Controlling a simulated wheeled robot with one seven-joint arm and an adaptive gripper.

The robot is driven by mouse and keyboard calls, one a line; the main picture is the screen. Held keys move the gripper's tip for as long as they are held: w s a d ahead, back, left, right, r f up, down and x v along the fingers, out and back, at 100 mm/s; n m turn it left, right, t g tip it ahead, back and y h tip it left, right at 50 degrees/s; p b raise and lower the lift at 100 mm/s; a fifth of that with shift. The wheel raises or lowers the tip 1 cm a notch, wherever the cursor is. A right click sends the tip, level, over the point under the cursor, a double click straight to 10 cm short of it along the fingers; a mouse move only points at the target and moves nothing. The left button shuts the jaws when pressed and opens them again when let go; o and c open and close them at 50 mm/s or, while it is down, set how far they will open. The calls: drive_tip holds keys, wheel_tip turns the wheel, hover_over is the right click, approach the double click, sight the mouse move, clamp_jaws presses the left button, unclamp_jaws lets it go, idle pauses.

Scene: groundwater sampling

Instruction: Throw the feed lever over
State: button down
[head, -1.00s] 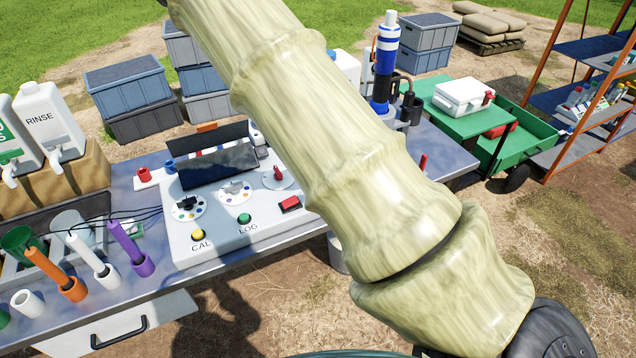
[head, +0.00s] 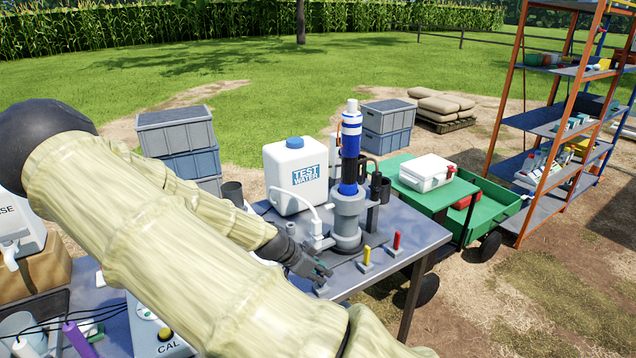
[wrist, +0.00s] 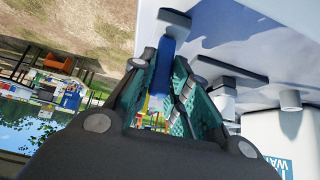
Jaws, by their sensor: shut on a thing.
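My gripper (head: 316,270) reaches over the right part of the table, low in front of the pump stand. In the wrist view its teal-padded fingers (wrist: 163,72) are shut on an upright-looking blue lever (wrist: 166,48). In the head view the fingers hide most of this lever; its small grey base (head: 321,291) shows below them. A yellow lever (head: 366,255) and a red lever (head: 396,241) stand on similar bases to its right. I see no label naming the feed lever.
A blue and white cylinder (head: 350,150) stands in the grey pump stand (head: 347,225). The white TEST WATER jug (head: 296,175) is behind my gripper. The table's right edge is close to the levers. A green cart (head: 490,212) stands beyond it.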

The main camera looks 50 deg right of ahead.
drive_tip(key=shift+a+f, duration=0.1)
drive_tip(key=shift+f, duration=0.05)
drive_tip(key=c, duration=1.4)
unclamp_jaws()
drive_tip(key=shift+o, duration=0.2)
drive_tip(key=v, duration=0.7)
drive_tip(key=shift+r, duration=0.25)
